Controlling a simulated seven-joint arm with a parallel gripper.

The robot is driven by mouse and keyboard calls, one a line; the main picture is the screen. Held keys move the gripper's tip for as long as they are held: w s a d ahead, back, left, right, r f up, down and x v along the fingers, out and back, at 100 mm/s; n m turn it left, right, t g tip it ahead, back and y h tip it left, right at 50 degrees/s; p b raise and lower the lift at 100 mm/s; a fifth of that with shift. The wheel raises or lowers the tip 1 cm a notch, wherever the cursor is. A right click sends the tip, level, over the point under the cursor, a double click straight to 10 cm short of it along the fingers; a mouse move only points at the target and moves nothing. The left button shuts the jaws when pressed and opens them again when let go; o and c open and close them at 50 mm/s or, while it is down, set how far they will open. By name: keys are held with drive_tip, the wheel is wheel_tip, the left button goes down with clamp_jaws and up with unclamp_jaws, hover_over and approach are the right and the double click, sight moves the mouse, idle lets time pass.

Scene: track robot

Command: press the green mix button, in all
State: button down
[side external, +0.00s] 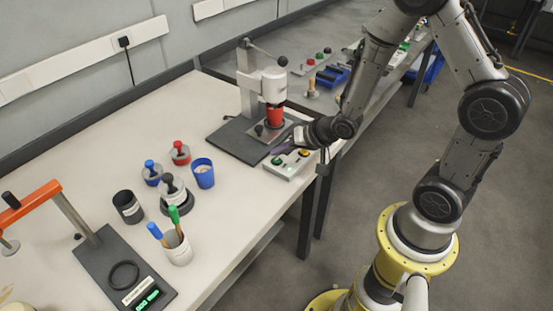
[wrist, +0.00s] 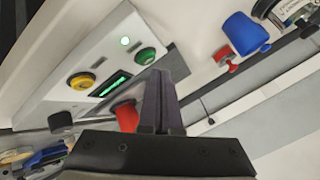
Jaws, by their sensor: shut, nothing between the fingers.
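The control panel (side external: 289,166) is a pale box near the front edge of the bench. Its green button (wrist: 145,56) and yellow button (wrist: 80,82) flank a lit green display (wrist: 109,84) in the wrist view. In the side view the green button (side external: 277,161) is at the panel's left end and the yellow button (side external: 304,153) at its right. My gripper (side external: 277,148) is shut and empty, its fingers above the panel near the green button. In the wrist view the gripper's fingertips (wrist: 159,72) appear beside the green button; I cannot tell whether they touch it.
A mixer stand (side external: 247,90) with a red cup (side external: 275,116) under its head stands just behind the panel. A blue cup (side external: 203,173), weights and a pen cup (side external: 177,247) are to the left. The bench between mixer and back wall is clear.

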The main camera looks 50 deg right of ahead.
drive_tip(key=shift+r, duration=2.5)
wheel_tip(320, 180, up, 11)
drive_tip(key=t, duration=0.2)
hover_over(279, 164)
drive_tip(key=a, duration=0.1)
drive_tip(key=s+r+n+h, duration=0.1)
drive_tip(key=s+r+n, duration=0.1)
drive_tip(key=s+r, duration=0.35)
drive_tip(key=s+f+n+g, duration=0.1)
drive_tip(key=s+n+g, duration=0.4)
drive_tip(key=s, duration=1.1)
drive_tip(key=shift+a+f+n+g, duration=0.3)
drive_tip(key=shift+a+f+n, duration=0.05)
drive_tip(key=shift+a+n, duration=0.05)
